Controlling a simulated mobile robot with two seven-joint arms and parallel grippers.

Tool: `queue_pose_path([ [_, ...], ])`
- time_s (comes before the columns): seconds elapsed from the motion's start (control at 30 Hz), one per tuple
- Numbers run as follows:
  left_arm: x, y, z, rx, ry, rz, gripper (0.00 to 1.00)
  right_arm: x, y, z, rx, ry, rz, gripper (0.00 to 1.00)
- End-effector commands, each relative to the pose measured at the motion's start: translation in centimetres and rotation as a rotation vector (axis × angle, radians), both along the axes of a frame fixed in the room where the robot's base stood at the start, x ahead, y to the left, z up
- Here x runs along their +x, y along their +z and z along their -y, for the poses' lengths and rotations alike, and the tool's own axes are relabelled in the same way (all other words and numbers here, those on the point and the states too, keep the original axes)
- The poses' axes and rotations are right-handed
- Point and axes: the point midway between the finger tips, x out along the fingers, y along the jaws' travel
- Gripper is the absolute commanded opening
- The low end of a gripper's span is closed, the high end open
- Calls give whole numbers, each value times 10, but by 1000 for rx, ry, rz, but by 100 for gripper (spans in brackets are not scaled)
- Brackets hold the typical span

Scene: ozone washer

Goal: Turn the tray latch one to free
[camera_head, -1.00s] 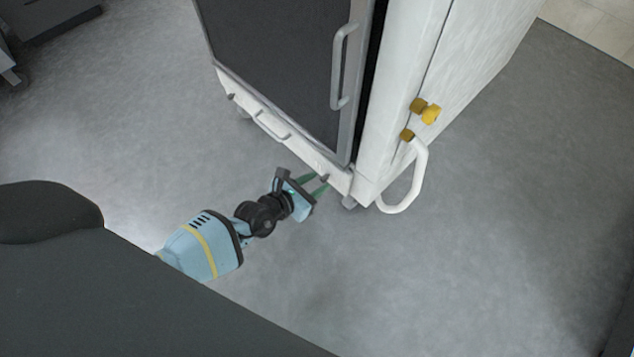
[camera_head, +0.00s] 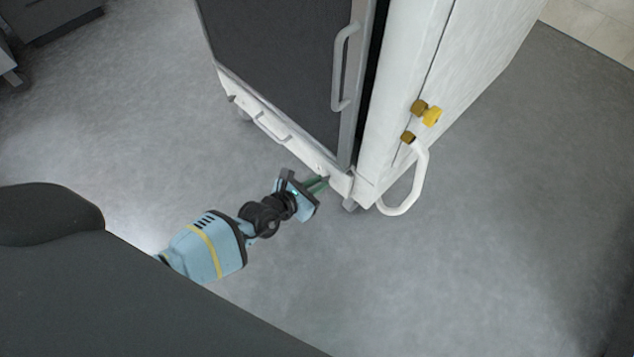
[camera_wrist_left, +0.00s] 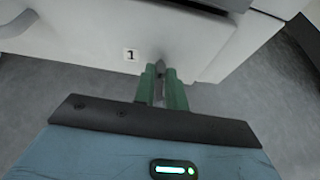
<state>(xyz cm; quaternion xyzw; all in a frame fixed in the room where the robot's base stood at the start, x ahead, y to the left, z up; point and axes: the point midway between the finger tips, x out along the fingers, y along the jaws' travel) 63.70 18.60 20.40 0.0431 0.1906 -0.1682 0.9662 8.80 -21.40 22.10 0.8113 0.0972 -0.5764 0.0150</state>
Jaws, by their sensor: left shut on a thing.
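The white tray front (camera_head: 290,143) runs along the bottom of the washer and shows a handle (camera_head: 271,127). My left gripper (camera_head: 322,184) is at the right end of this tray front, near the washer's lower corner. In the left wrist view, its green fingers (camera_wrist_left: 161,80) are shut on the small grey tray latch one (camera_wrist_left: 160,69), beside a label marked 1 (camera_wrist_left: 131,55). The fingers hide most of the latch. My right gripper is not in view.
The washer's dark door (camera_head: 280,60) with a long grey handle (camera_head: 342,68) stands above the tray. A yellow valve (camera_head: 431,116) and a white hose (camera_head: 416,185) stick out of the right side. The grey floor around is clear.

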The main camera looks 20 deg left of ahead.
Motion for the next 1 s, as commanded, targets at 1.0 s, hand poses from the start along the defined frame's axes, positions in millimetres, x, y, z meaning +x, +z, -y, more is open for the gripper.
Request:
queue_pose_path([
  [1.0,-3,-6,10,771,1,280,0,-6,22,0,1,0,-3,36],
])
